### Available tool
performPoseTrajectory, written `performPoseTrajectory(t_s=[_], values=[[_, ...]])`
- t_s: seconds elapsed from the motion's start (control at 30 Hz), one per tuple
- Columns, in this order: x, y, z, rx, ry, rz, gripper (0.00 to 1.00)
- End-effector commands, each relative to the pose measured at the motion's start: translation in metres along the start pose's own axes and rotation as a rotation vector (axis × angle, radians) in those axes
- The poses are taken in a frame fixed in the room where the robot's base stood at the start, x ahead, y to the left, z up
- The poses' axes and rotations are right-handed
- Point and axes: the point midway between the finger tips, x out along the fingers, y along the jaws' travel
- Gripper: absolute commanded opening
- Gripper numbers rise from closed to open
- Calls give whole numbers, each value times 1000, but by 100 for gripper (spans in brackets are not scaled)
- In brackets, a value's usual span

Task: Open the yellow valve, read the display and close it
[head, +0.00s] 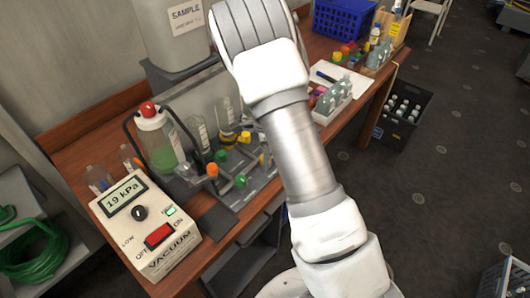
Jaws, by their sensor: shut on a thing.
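A manifold (227,188) with several coloured valve knobs stands on the wooden bench. A yellow-orange knob (245,138) shows at its back, close to the left side of my arm. Another yellow spot lies nearer the arm and is partly covered, so I cannot tell for certain which is the yellow valve or how it is turned. An orange knob (212,170) and a green knob (240,180) are nearer the front. The vacuum unit's display (125,199) seems to read 19 kPa; I cannot make out a decimal point. My gripper is hidden behind my arm.
The cream vacuum unit (165,258) has a red switch. A bottle rack (333,105) and blue basket (340,22) are farther right. Open floor lies right of the bench.

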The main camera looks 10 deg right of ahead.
Motion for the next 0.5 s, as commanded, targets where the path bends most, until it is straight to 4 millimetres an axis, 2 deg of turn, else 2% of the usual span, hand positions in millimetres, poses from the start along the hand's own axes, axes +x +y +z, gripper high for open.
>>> performPoseTrajectory(t_s=[0.5], values=[[-1,-1,0,106,0,-3,0]])
